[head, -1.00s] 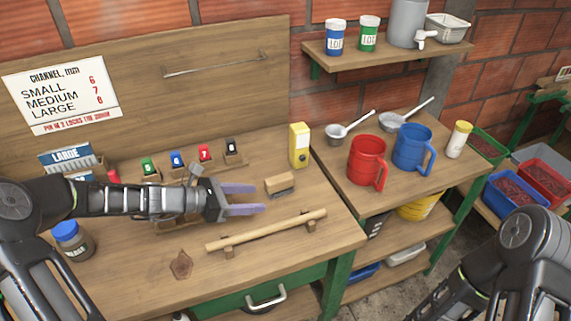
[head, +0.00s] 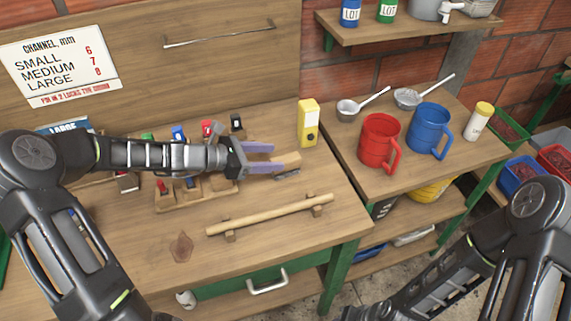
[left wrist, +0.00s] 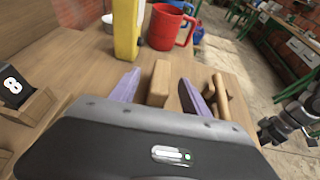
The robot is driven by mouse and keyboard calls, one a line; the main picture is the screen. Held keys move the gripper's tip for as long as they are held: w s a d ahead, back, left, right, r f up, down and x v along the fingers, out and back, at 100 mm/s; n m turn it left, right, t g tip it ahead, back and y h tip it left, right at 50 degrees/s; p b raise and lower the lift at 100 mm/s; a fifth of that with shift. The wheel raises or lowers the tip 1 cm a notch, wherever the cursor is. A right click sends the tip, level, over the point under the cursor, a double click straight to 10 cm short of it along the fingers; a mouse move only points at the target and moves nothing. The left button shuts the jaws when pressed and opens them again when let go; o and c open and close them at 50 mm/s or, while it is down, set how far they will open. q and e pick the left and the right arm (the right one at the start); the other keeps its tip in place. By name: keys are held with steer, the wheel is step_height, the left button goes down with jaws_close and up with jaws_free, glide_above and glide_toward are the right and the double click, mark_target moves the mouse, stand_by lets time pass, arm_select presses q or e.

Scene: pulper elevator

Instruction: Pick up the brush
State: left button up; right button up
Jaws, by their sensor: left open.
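The brush (head: 287,162) has a light wooden block on top and dark bristles below. It stands on the workbench (head: 265,250), left of the yellow device's foot and behind the wooden rod. My left gripper (head: 272,158) is open, with its purple fingers at the brush. In the left wrist view the brush's block (left wrist: 160,83) stands between the two fingers of the left gripper (left wrist: 157,90), with gaps on both sides. Its bristles are hidden there.
A yellow device (head: 308,124) stands just behind the brush. A wooden rod (head: 270,215) rests on two supports in front. Red (head: 379,141) and blue (head: 429,131) mugs stand on the right table. A rack of coloured blocks (head: 195,190) lies under my left arm.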

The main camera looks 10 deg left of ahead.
mark_target(285, 158)
arm_select(q)
steer(key=shift+w+d, duration=0.1)
steer(key=shift+d, duration=0.05)
steer(key=p+x, duration=0.1)
steer(key=x, duration=0.4)
steer(key=shift+d+f+p, duration=0.1)
steer(key=shift+p, duration=0.2)
steer(key=shift+c, duration=0.3)
jaws_close()
stand_by(0.5)
